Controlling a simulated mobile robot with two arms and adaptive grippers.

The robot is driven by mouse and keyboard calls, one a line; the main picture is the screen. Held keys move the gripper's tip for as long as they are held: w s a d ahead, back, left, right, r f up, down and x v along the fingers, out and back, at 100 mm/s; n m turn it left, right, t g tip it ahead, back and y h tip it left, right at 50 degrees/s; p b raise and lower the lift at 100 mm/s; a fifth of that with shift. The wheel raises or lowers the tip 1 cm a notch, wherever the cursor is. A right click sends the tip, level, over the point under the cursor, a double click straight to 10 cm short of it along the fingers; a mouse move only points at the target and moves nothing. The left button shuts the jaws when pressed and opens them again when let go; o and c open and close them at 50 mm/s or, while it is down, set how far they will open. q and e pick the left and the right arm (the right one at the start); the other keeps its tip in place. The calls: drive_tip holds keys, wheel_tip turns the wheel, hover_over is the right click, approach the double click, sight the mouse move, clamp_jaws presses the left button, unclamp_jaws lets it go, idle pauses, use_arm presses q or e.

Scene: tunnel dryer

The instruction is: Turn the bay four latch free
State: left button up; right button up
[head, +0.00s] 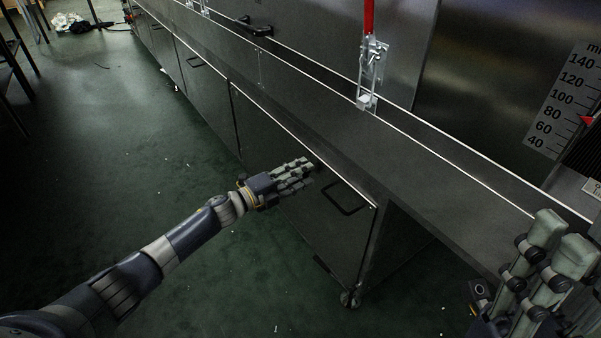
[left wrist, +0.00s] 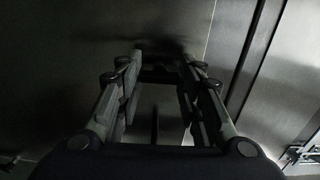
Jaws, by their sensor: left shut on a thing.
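My left gripper (head: 300,172) reaches the upper part of a dark cabinet door (head: 262,150), and its fingers are closed in at the door front. In the left wrist view my left gripper (left wrist: 160,82) has its fingertips on a dark piece (left wrist: 160,75) at the door, which I take to be the bay four latch. Shadow and the fingers hide most of it, so I cannot tell how it is turned. No bay number is readable. My right gripper (head: 552,250) hangs at the lower right over the bench edge, away from the door; its opening is unclear.
A black pull handle (head: 345,198) is on the cabinet front, right of my left gripper. A toggle clamp (head: 372,62) with a red handle (head: 368,18) stands on the ledge above. A numbered scale (head: 563,102) is at the right. The green floor (head: 170,190) is mostly clear.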

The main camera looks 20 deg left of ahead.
use_arm(q)
drive_tip(key=o, duration=1.1)
drive_tip(key=shift+a, duration=0.1)
drive_tip(key=v, duration=1.2)
